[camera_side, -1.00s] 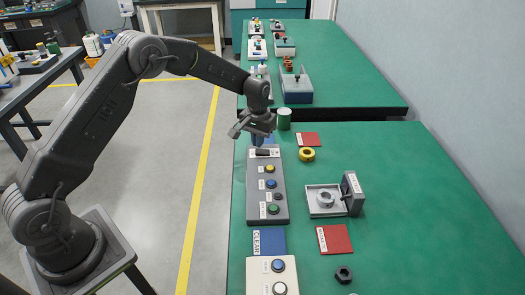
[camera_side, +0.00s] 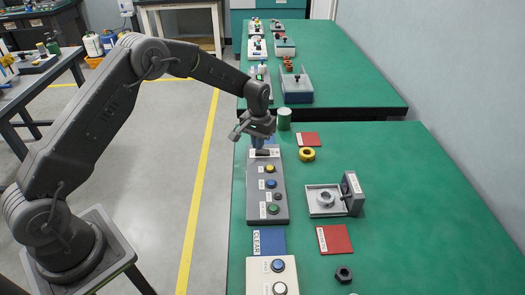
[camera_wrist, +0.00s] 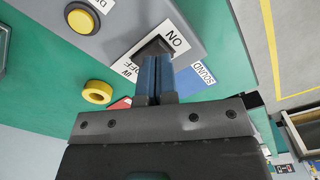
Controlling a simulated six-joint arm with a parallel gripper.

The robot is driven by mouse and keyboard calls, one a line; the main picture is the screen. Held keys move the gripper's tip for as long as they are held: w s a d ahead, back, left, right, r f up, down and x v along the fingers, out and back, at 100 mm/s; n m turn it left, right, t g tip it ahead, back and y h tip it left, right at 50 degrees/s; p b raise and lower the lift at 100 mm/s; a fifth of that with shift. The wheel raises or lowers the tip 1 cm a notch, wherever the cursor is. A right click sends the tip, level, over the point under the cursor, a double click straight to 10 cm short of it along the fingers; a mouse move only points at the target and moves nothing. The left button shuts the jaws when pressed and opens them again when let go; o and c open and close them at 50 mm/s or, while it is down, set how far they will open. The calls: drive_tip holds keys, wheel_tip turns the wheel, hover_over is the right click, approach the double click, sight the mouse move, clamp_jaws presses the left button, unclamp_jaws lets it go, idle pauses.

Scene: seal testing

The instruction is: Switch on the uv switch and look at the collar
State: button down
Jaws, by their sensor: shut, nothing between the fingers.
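The uv switch (camera_wrist: 152,48) is a black rocker between the ON and UV OFF labels at the far end of the grey control panel (camera_side: 279,216). It also shows in the side view (camera_side: 263,153). My gripper (camera_wrist: 157,82) is shut and empty, with its blue fingertips at the switch, seemingly touching it. It points down at the panel in the side view (camera_side: 260,143). I cannot tell which way the rocker is tipped. A grey ring, perhaps the collar (camera_side: 326,199), sits in a light grey fixture (camera_side: 315,213) right of the panel. A yellow ring (camera_side: 306,154) lies beyond it on the green table.
The panel carries a yellow button (camera_side: 270,168) and several others. Blue CLEAR (camera_side: 269,240) and red (camera_side: 334,239) mats lie in front, with a dark nut (camera_side: 343,274). A green cylinder (camera_side: 284,118) stands behind the gripper. The table's right side is clear.

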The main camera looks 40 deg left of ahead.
drive_tip(key=shift+f, duration=0.9)
idle(0.3)
drive_tip(key=shift+r, duration=3.55)
drive_tip(key=shift+s+r, duration=0.1)
drive_tip(key=shift+r, duration=0.15)
drive_tip(key=s+d+r+m+t, duration=0.1)
drive_tip(key=s+d+r+t, duration=0.2)
drive_tip(key=s+r, duration=1.3)
drive_tip(key=s+d+r+m+t, duration=0.1)
drive_tip(key=s, duration=0.8)
drive_tip(key=s+d+r+m+t, duration=0.1)
drive_tip(key=s+r, duration=0.1)
drive_tip(key=s, duration=0.6)
drive_tip(key=shift+s+t, duration=0.3)
drive_tip(key=shift+s, duration=0.1)
